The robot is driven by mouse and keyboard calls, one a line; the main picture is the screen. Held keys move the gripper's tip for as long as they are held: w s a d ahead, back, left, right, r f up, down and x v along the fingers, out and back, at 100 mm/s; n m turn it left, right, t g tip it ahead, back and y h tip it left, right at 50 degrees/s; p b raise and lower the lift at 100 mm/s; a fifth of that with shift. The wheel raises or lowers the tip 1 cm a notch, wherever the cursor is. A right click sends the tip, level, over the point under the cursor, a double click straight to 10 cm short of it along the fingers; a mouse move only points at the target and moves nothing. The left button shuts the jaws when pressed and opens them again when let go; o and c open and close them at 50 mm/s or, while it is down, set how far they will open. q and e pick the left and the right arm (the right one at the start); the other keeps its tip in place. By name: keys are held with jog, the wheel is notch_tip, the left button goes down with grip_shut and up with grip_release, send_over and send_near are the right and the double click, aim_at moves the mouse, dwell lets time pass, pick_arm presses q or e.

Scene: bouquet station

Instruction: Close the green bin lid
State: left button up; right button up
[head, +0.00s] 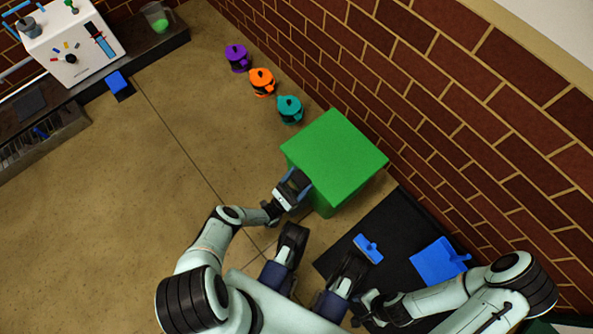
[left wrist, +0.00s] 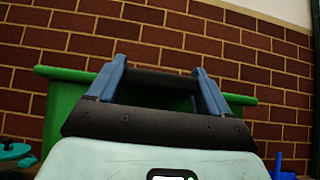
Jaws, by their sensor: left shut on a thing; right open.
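The green bin (head: 325,196) stands against the brick wall, and its flat green lid (head: 335,150) covers the top in the head view. No opening into the bin shows. My left gripper (head: 298,186) is at the bin's near left side, just below the lid's edge. In the left wrist view its two blue fingers (left wrist: 160,85) stand in front of the green bin (left wrist: 62,105), with a dark bar between them. My right gripper (head: 362,308) is low near my body, away from the bin, and open.
Purple (head: 237,60), orange (head: 262,84) and teal (head: 290,111) watering cans stand along the wall beyond the bin. A black mat (head: 395,225) with a blue dustpan (head: 438,262) and blue brush (head: 368,249) lies right of it.

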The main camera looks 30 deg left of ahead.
pick_arm(q)
jog(key=shift+a+f, duration=0.15)
jog(key=shift+f, duration=0.05)
jog(key=o, duration=1.4)
jog(key=shift+s, duration=0.1)
jog(key=s+a, duration=0.1)
jog(key=s, duration=0.3)
jog(key=s+a+f, duration=0.1)
jog(key=s+a, duration=0.1)
jog(key=s, duration=0.2)
jog(key=s+a+f+p, duration=0.1)
jog(key=s+a, duration=0.1)
jog(key=s, duration=0.3)
jog(key=shift+s+a, duration=0.1)
jog(key=shift+a, duration=0.05)
pick_arm(e)
jog(key=shift+w+a+r+t, duration=0.1)
jog(key=shift+w+r+t, duration=0.15)
jog(key=shift+w, duration=0.3)
jog(key=shift+w+a+r+t, duration=0.15)
jog(key=shift+w+r, duration=0.1)
jog(key=shift+w, duration=0.3)
jog(key=shift+d, duration=0.1)
